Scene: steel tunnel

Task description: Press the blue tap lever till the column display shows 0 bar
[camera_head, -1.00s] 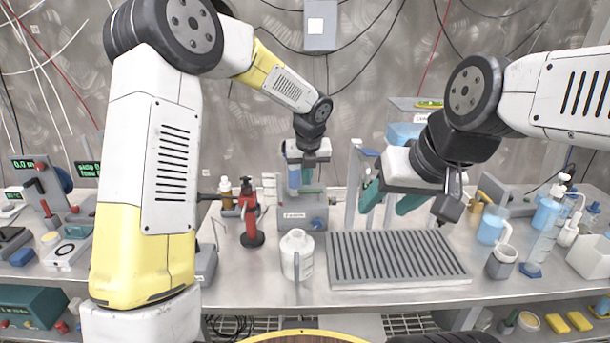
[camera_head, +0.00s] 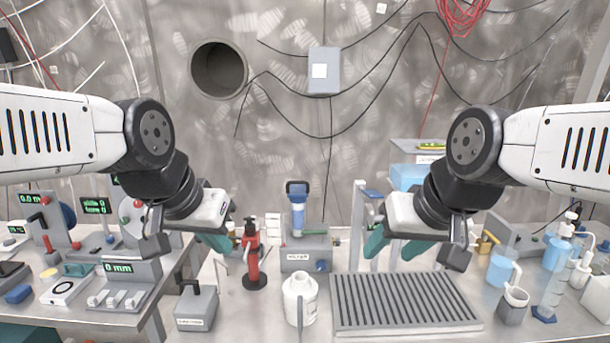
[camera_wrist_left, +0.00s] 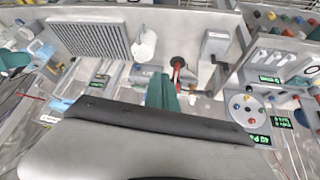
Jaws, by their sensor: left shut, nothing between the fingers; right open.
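A blue and white column (camera_head: 297,217) with a dark blue top (camera_head: 297,188) stands on a grey labelled box (camera_head: 300,259) at the back middle. A round blue part (camera_head: 322,265) sits low on the box's front. I cannot tell for certain which blue part is the tap lever, and I can read no bar value on the column. My left gripper (camera_head: 216,240) is shut and empty, left of the column and apart from it. Its teal fingers show in the left wrist view (camera_wrist_left: 161,92). My right gripper (camera_head: 396,246) is open and empty above the ribbed rack.
A red stand (camera_head: 252,262) is between my left gripper and the column. A white jug (camera_head: 299,301) and grey ribbed rack (camera_head: 404,304) are in front. Instruments with green displays (camera_head: 118,268) fill the left; blue-liquid vessels (camera_head: 499,270) stand at the right.

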